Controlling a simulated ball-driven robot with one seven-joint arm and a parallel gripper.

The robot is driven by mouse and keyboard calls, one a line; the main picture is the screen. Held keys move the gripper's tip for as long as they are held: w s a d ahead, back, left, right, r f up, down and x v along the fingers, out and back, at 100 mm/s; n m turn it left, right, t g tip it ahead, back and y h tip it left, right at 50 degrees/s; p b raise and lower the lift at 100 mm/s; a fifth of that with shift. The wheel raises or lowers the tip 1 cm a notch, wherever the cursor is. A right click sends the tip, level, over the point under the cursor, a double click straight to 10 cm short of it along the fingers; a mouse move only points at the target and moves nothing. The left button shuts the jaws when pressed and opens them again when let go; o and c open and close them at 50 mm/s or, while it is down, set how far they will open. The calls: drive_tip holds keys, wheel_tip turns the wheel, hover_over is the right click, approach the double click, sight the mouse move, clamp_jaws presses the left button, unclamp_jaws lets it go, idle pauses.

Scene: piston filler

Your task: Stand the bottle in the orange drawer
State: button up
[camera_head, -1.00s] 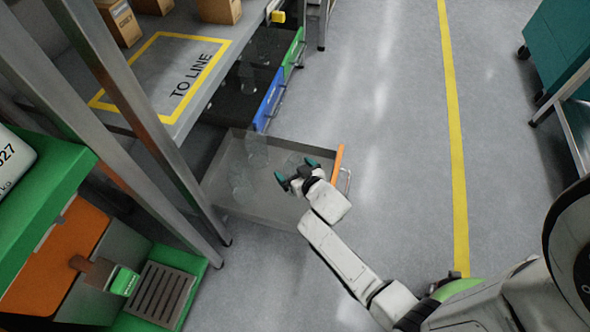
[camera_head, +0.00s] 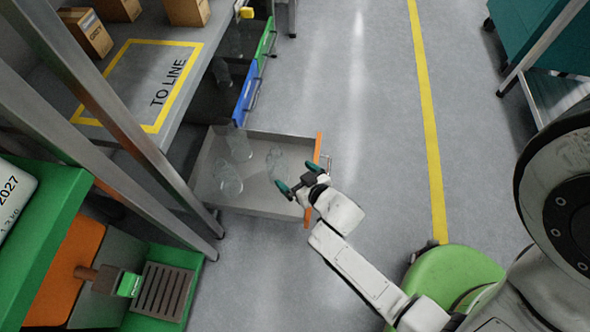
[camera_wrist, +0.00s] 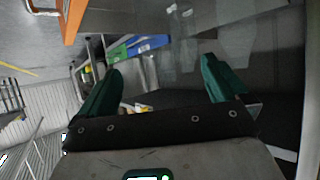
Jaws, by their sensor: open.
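The orange drawer (camera_head: 248,205) is pulled out below the bench, with its orange front (camera_head: 318,148) at the right; the front also shows in the wrist view (camera_wrist: 73,18). Inside are clear bottles: one at the back (camera_head: 240,148), one at the left (camera_head: 229,182), and one nearest my gripper (camera_head: 275,164). The nearest one looks upright, but its clear outline is faint. My gripper (camera_head: 298,179) is open and empty, over the drawer's front right end, just right of that bottle and apart from it. Its two green fingers are spread in the wrist view (camera_wrist: 161,75).
The blue drawer (camera_head: 245,95) and green drawer (camera_head: 264,45) are further back along the bench. A steel post (camera_head: 150,150) stands left of the orange drawer. Boxes (camera_head: 187,10) sit on the bench top.

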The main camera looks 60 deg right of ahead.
drive_tip(key=s+a+r+n+g+y, duration=0.4)
drive_tip(key=s+a+r+g+y, duration=0.1)
drive_tip(key=s+a+r+g, duration=0.4)
drive_tip(key=shift+s+n+g, duration=0.3)
drive_tip(key=shift+s+g, duration=0.2)
drive_tip(key=shift+s, duration=0.4)
drive_tip(key=shift+r, duration=0.1)
